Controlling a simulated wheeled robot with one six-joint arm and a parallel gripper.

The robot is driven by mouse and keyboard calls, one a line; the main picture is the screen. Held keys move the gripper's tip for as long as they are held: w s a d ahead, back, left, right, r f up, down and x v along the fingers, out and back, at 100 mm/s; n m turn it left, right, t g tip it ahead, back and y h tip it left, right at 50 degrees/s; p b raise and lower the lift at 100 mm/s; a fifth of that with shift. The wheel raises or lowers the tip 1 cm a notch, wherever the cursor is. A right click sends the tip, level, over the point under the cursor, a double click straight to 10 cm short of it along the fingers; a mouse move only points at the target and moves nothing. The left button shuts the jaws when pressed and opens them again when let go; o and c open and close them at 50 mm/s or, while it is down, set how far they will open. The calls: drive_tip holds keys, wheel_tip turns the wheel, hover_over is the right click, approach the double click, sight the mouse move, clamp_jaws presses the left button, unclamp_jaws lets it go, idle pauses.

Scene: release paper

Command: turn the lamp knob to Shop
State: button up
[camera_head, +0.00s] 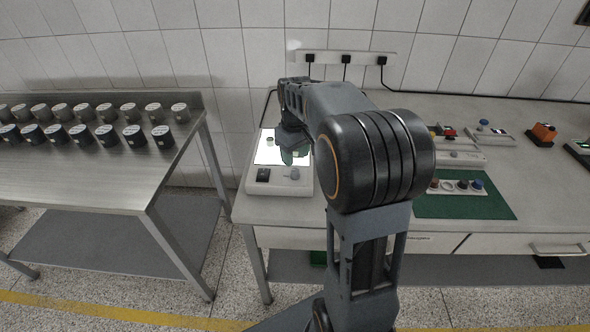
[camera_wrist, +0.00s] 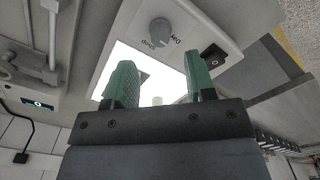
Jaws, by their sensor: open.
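The lamp is a white box (camera_head: 253,181) with a bright lit panel, standing at the left end of the bench. Its round grey knob (camera_head: 294,173) is on the front strip. In the wrist view the knob (camera_wrist: 160,31) is ahead of the fingers, with the labels "Shop" and "Day" printed beside it. I cannot tell which label it points to. A black rocker switch (camera_wrist: 213,56) is on the same strip. My gripper (camera_wrist: 160,62) has green fingers spread apart over the lit panel, with nothing gripped. In the head view my gripper (camera_head: 294,156) is above the panel, just behind the knob.
A small grey round piece (camera_head: 270,141) is on the lit panel's left side. A steel table (camera_head: 80,180) with several dark cylinders stands left. A green mat (camera_head: 460,206), a strip of round parts (camera_head: 456,186) and an orange block (camera_head: 543,132) lie right of my arm.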

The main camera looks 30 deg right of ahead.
sight(295, 170)
drive_tip(key=shift+f, duration=2.8)
drive_tip(key=c, duration=0.9)
